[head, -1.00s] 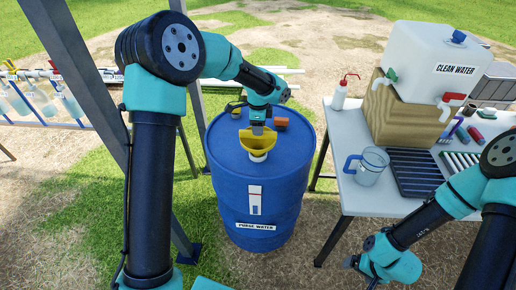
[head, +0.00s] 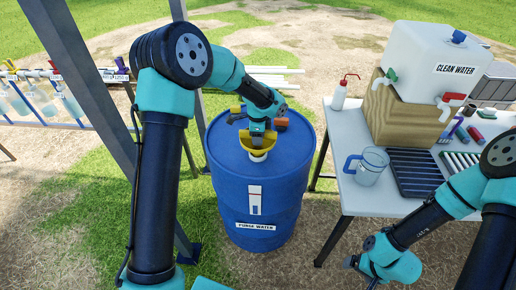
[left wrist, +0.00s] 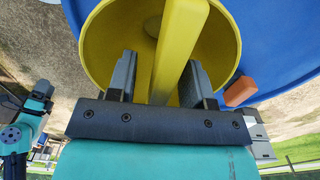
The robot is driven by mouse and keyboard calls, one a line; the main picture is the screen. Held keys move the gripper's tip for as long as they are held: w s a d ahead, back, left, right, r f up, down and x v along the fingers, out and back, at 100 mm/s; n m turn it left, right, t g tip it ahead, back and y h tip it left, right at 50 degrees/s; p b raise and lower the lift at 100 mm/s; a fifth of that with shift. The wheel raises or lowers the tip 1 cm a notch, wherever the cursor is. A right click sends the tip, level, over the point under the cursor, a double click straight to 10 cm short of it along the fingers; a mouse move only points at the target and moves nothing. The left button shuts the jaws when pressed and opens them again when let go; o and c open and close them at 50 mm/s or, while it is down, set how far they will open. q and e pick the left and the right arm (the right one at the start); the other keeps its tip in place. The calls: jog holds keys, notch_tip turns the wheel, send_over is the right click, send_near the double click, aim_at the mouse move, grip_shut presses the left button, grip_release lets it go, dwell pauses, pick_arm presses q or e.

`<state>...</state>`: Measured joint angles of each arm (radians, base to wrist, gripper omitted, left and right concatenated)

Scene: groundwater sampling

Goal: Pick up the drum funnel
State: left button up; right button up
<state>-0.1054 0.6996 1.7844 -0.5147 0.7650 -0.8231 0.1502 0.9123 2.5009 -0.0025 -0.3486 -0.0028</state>
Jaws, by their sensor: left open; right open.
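The yellow drum funnel (head: 243,140) sits on top of the blue purge water drum (head: 254,185), above a white collar. My left gripper (head: 257,138) is over the funnel and hides part of its bowl in the head view. In the left wrist view the funnel (left wrist: 102,42) fills the upper middle, with a yellow bar (left wrist: 180,45) across it. The open fingers of my left gripper (left wrist: 158,75) lie on either side of this bar, with gaps showing. Whether the fingertips touch the funnel cannot be told. My right gripper (head: 356,272) is open and empty, low beside the table.
An orange block (left wrist: 240,91) lies on the drum lid beside the funnel. A white table (head: 345,195) at right holds a clear jug (head: 369,168), a wash bottle (head: 340,95), a dark rack (head: 413,173) and a clean water tank (head: 435,60). A grey post stands left of the drum.

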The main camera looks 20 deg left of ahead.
pick_arm(q)
jog(key=shift+c, duration=0.5)
grip_shut()
jog(key=shift+r, duration=1.65)
jog(key=shift+s+d+r, duration=0.1)
jog(key=shift+s+r, duration=0.1)
jog(key=shift+s, duration=0.1)
jog(key=s+d, duration=0.2)
jog(key=s, duration=0.5)
jog(key=s+d+r, duration=0.1)
jog(key=s+d, duration=0.2)
jog(key=s, duration=0.4)
jog(key=shift+s+d+r, duration=0.15)
jog(key=shift+s, duration=0.1)
